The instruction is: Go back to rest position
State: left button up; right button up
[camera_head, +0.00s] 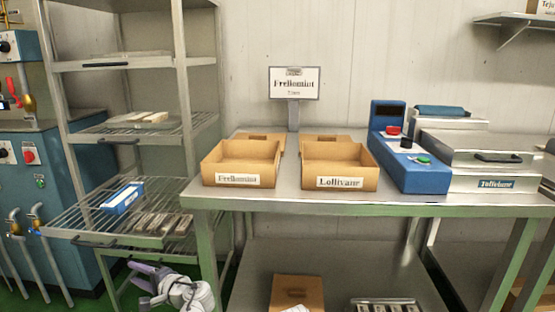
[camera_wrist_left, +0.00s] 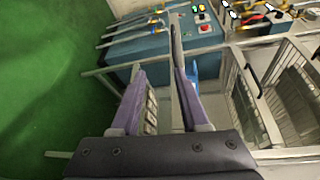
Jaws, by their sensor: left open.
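My left gripper (camera_head: 143,283) is low at the bottom left of the head view, in front of and below the lower wire shelf (camera_head: 75,222) of the rack. Its purple-grey fingers also show in the left wrist view (camera_wrist_left: 160,82). They are spread apart, and I see nothing clasped between them. Beyond them are rack bars and blue machinery (camera_wrist_left: 160,50). My right gripper is in neither view.
The steel table (camera_head: 330,203) holds the Frellomint box (camera_head: 238,180), the Lollivane box (camera_head: 340,183) and a blue sealing machine (camera_head: 410,175). A blue-and-white box (camera_head: 122,198) lies on the lower rack shelf. Green floor (camera_wrist_left: 50,80) is open at the left in the wrist view.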

pick_arm(q)
jog(key=s+d+f+n+g+h, duration=0.2)
jog(key=s+d+f+h, duration=0.15)
jog(key=d+f, duration=0.4)
jog(key=s+d+f+n+g+h, duration=0.1)
jog(key=s+d+f+g+h, duration=0.15)
jog(key=d+f+h, duration=0.5)
jog(key=s+d+f+g+h, duration=0.1)
jog(key=s+d+f+g, duration=0.1)
jog(key=s+d, duration=0.45)
jog(key=s+d+f+g+h, duration=0.15)
jog(key=s+d, duration=0.25)
jog(key=d, duration=0.6)
notch_tip(320, 180, up, 38)
jog(key=p, duration=3.8)
jog(key=shift+w+a+r+t+p, duration=0.15)
jog(key=shift+a+t+p, duration=0.15)
jog(key=shift+p, duration=0.1)
